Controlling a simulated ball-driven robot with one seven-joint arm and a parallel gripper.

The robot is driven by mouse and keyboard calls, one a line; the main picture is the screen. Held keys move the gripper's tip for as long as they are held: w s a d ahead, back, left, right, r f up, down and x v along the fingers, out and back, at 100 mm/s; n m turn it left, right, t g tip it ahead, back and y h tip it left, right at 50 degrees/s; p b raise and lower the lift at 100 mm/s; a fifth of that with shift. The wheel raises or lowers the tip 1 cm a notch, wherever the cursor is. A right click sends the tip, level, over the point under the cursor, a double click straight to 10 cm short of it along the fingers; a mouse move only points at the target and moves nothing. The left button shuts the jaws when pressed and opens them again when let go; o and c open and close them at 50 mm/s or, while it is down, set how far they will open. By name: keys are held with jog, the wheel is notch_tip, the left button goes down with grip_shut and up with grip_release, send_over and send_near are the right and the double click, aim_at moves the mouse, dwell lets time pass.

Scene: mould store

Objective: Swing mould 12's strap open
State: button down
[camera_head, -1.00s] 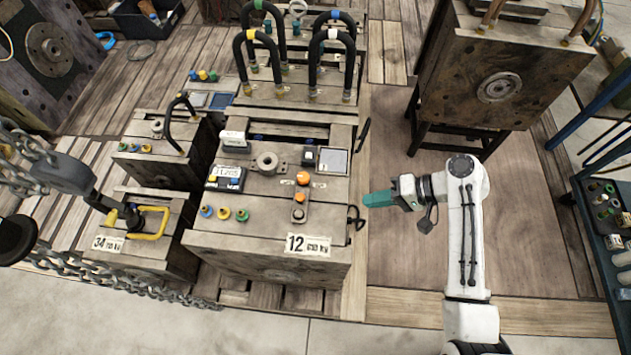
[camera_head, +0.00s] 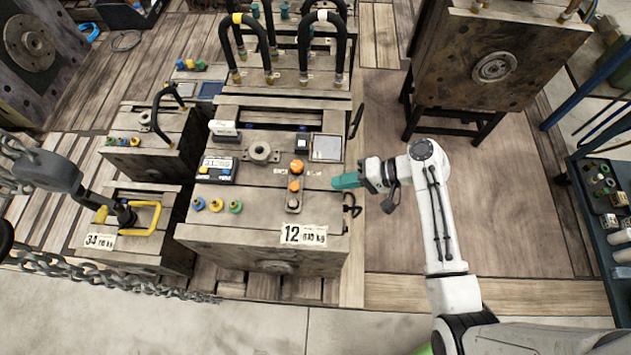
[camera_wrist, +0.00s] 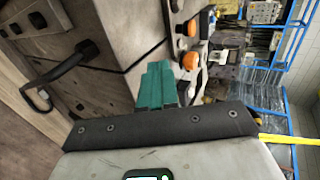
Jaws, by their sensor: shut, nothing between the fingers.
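Mould 12 (camera_head: 255,240) is a wooden-looking block with a "12" label (camera_head: 304,235) on its front top edge. Its strap (camera_head: 293,196) is a short grey bar with orange knobs (camera_head: 296,167), lying on the top near the right side. The knobs also show in the wrist view (camera_wrist: 190,60), just right of the fingertips. My gripper (camera_head: 335,183) has teal fingers, is shut and empty, and points left over mould 12's right edge. It looks apart from the strap. In the wrist view the shut fingers (camera_wrist: 158,82) hide part of the mould.
Mould 34 (camera_head: 150,255) with a yellow handle stands left, with a chain (camera_head: 110,282) before it. Black hose loops (camera_head: 325,45) rise behind. A dark handle (camera_head: 352,205) juts from mould 12's right side. A larger mould on a stand (camera_head: 490,70) is back right. Floor boards right are clear.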

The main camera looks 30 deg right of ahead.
aim_at(302, 183)
jog(key=x, duration=0.3)
jog(key=r+x, duration=0.1)
jog(key=x, duration=0.1)
jog(key=shift+w+a, duration=0.35)
jog(key=shift+a, duration=0.1)
jog(key=shift+w+a, duration=0.4)
jog(key=shift+a, duration=0.15)
jog(key=shift+w+a+f+n+g+y+b, duration=0.1)
jog(key=shift+w+n+g+y+b, duration=0.3)
jog(key=shift+w+n+g+b, duration=0.25)
jog(key=shift+w+a+n+g+y, duration=0.2)
jog(key=shift+w+n+g+y, duration=0.1)
jog(key=shift+n+g, duration=0.55)
